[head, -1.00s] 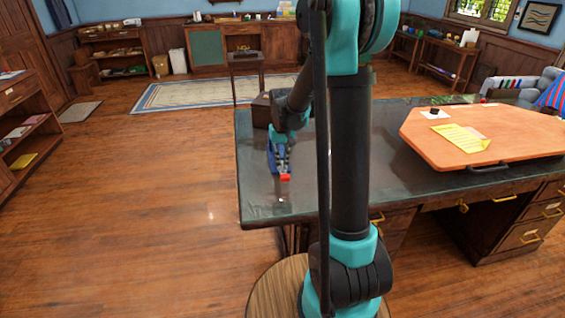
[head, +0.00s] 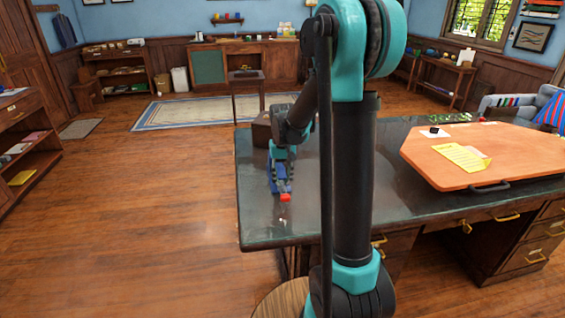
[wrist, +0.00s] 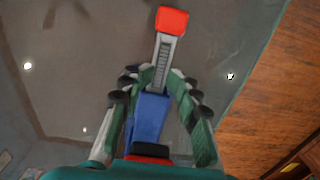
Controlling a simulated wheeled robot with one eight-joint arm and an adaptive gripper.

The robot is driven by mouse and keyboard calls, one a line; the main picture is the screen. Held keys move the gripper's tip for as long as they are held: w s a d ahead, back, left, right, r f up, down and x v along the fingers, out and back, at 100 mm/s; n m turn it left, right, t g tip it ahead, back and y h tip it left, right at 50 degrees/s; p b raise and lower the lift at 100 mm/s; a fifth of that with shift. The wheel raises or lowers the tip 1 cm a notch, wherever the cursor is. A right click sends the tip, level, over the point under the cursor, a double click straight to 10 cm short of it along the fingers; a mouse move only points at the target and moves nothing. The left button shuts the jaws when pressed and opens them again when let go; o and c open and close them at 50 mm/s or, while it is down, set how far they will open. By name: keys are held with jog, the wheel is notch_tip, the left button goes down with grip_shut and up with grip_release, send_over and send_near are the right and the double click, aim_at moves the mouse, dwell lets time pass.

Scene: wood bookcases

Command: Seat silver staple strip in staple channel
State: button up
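A stapler-like tool with a blue body (wrist: 150,118) and a red end block (wrist: 172,20) lies below my gripper (wrist: 160,78) in the wrist view. Its light grey channel (wrist: 163,55) runs between the two. A darker ridged silver strip (wrist: 161,74) shows along the channel, apparently lying within it; its seating depth is unclear. My fingers stand on both sides of the channel, tips close to it; whether they touch is unclear. In the head view, my gripper (head: 280,176) points down over the desk's left end, beside the red end block (head: 285,198).
The dark glossy desk top (head: 262,225) is clear around the tool. A brown box (head: 261,130) stands behind my gripper. An orange board (head: 450,172) with a yellow sheet (head: 461,157) lies to the right. The desk's left edge is near, with wooden floor beyond.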

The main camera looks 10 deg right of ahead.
aim_at(283, 186)
notch_tip(283, 186, up, 10)
jog(key=s+d+f+t, duration=0.1)
jog(key=s+f, duration=0.3)
jog(key=s, duration=0.3)
jog(key=s+d+f+t, duration=0.1)
jog(key=s+f, duration=0.3)
jog(key=s, duration=0.4)
jog(key=s+d+f+t, duration=0.2)
jog(key=s+f, duration=0.2)
jog(key=s, duration=0.3)
jog(key=shift+s+f, duration=0.25)
jog(key=shift+f, duration=0.1)
